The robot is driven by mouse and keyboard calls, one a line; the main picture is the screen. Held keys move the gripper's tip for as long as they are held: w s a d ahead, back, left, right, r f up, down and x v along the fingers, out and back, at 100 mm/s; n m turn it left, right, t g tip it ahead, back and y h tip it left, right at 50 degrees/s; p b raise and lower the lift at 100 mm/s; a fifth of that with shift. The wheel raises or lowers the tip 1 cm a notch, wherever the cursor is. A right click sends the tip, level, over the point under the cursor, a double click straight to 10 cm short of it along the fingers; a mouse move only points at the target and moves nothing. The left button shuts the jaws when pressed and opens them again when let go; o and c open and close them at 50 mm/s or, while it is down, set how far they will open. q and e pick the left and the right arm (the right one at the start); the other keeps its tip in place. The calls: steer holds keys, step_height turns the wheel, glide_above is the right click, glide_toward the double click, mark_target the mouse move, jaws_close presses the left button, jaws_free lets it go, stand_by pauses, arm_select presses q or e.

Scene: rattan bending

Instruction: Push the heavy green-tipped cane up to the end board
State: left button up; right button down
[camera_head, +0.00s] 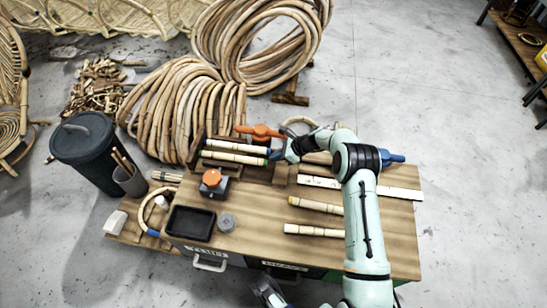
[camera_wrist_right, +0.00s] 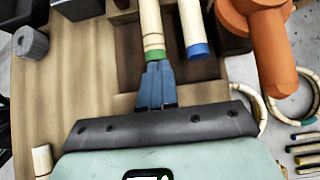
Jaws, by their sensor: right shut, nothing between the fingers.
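The green-tipped cane (camera_head: 232,158) lies beside a blue-tipped cane (camera_head: 236,148) in a dark bay on the bench. In the right wrist view, the green-tipped cane (camera_wrist_right: 151,25) points away from me and the blue-tipped cane (camera_wrist_right: 190,25) lies to its right. My right gripper (camera_head: 285,153) is shut and empty at the green end. In the wrist view its blue fingertips (camera_wrist_right: 157,66) meet the green tip, apparently touching it. The end board and the cane's far end are outside the wrist view; in the head view they are too small to judge any gap. My left gripper's fingers do not show.
An orange-handled clamp (camera_head: 261,131) stands behind the canes, close to my right gripper. An orange-topped block (camera_head: 212,180), a black tray (camera_head: 191,223) and a grey cylinder (camera_head: 226,222) stand in front. Loose canes (camera_head: 315,204) and a white ruler (camera_head: 400,192) lie at the right.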

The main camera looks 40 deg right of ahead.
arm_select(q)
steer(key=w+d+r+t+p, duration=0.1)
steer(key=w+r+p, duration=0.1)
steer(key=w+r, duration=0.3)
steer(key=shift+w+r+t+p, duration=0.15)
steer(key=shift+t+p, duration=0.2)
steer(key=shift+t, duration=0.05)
arm_select(e)
steer(key=v, duration=1.1)
steer(key=shift+s+d+r, duration=0.2)
steer(key=shift+r, duration=0.1)
